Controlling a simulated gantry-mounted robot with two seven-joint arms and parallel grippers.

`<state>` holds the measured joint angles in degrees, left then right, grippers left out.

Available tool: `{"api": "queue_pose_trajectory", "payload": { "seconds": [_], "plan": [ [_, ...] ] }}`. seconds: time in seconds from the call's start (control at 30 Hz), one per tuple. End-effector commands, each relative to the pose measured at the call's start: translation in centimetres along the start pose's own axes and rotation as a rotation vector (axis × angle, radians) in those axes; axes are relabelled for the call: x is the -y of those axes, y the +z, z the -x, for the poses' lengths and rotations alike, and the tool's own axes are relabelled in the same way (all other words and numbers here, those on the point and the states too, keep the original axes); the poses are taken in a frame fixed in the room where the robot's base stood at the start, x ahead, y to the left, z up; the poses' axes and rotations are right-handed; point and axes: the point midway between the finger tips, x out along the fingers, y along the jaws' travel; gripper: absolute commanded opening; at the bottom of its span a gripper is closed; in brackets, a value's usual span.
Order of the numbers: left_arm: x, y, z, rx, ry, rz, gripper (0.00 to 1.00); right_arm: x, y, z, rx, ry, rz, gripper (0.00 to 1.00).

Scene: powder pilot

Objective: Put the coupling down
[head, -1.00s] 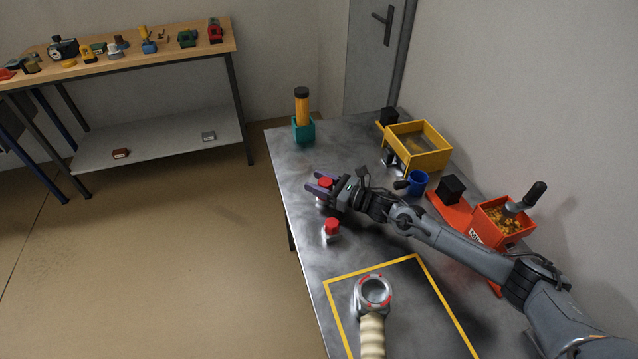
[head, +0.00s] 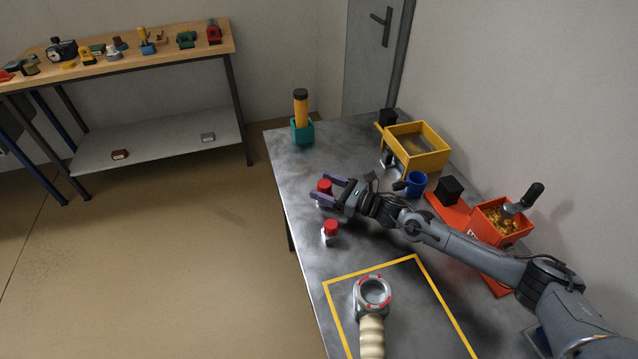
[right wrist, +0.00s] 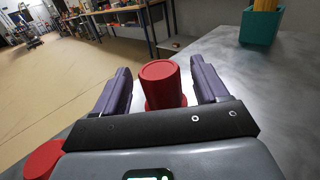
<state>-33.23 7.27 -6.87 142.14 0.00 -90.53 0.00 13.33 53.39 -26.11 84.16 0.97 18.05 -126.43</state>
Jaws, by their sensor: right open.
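A red-capped piece (head: 324,186) stands on the metal table between the fingers of my right gripper (head: 325,187). In the right wrist view the red piece (right wrist: 160,82) is upright, with a gap to each purple finger, so the gripper is open around it. A second red-capped piece (head: 331,229) with a pale lower part stands nearer; its red top (right wrist: 42,160) shows at lower left in the wrist view. A metal ring-shaped coupling (head: 373,293) with red marks and a ribbed cream hose is in the yellow-outlined area. I cannot tell which piece the task means. My left gripper is out of view.
A teal holder (head: 303,131) with a yellow cylinder stands at the far left table corner. A yellow box (head: 425,160), blue mug (head: 416,184) and orange hopper (head: 503,223) line the right side. The table's left edge is close to the red-capped pieces.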

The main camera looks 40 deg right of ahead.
Motion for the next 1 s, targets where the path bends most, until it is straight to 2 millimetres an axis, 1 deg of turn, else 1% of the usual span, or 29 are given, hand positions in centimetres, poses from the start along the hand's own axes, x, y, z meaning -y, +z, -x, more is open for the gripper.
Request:
{"api": "queue_pose_trajectory", "payload": {
  "seconds": [0.03, 0.1, 0.3, 0.8, 0.87, 0.97, 1.0],
  "plan": [
    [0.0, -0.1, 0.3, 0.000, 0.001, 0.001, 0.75, 0.0, 0.0, 0.7, -0.003, 0.001, 0.001, 0.73],
    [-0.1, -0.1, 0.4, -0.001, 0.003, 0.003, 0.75, 0.0, 0.0, 1.5, -0.002, 0.000, 0.000, 0.73],
    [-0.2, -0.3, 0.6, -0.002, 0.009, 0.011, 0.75, 0.0, 0.0, 2.7, -0.001, 0.000, 0.000, 0.73],
    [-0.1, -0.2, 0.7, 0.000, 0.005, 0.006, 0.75, 0.0, 0.2, 2.9, 0.001, 0.000, 0.000, 0.73],
    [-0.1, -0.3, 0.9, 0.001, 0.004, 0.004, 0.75, 0.0, 0.5, 2.9, 0.001, 0.000, 0.000, 0.73],
    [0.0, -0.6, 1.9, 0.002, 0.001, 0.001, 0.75, 0.0, 1.6, 2.9, 0.001, 0.000, 0.000, 0.73],
    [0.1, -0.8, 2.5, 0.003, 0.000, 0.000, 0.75, 0.0, 2.2, 2.9, 0.001, 0.000, 0.000, 0.73]
  ]
}}
